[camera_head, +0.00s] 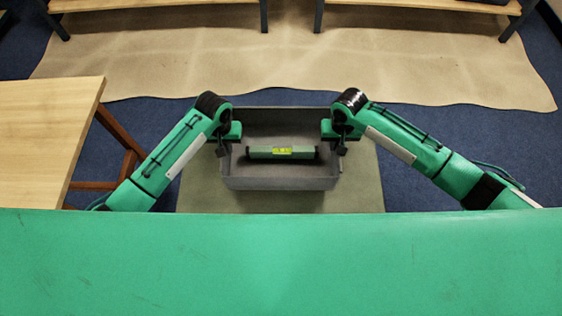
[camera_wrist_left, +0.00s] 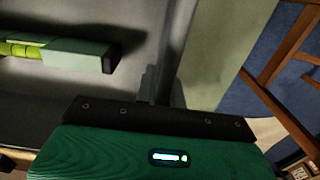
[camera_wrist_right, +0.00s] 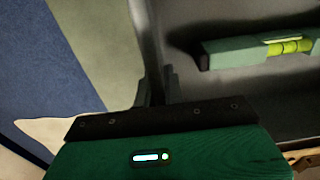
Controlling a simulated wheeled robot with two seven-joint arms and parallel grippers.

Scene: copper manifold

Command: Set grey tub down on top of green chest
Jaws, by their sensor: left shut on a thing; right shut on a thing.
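The grey tub (camera_head: 280,184) is an open box in the middle of the head view, roughly level. A green spirit level (camera_head: 265,155) with a yellow vial lies inside it. My left gripper (camera_head: 225,150) is shut on the tub's left wall, and my right gripper (camera_head: 340,148) is shut on its right wall. The pale green top of the green chest (camera_head: 360,192) spreads under the tub on both sides and in front. It also shows beside the tub wall in the left wrist view (camera_wrist_left: 212,65) and right wrist view (camera_wrist_right: 90,40). I cannot tell whether tub and chest touch.
A light wooden table (camera_head: 45,125) stands at the left, near my left arm. A crumpled beige sheet (camera_head: 300,65) lies on the blue floor behind the chest. Wooden benches (camera_head: 415,5) stand at the far back. Blue floor (camera_head: 440,130) is open at the right.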

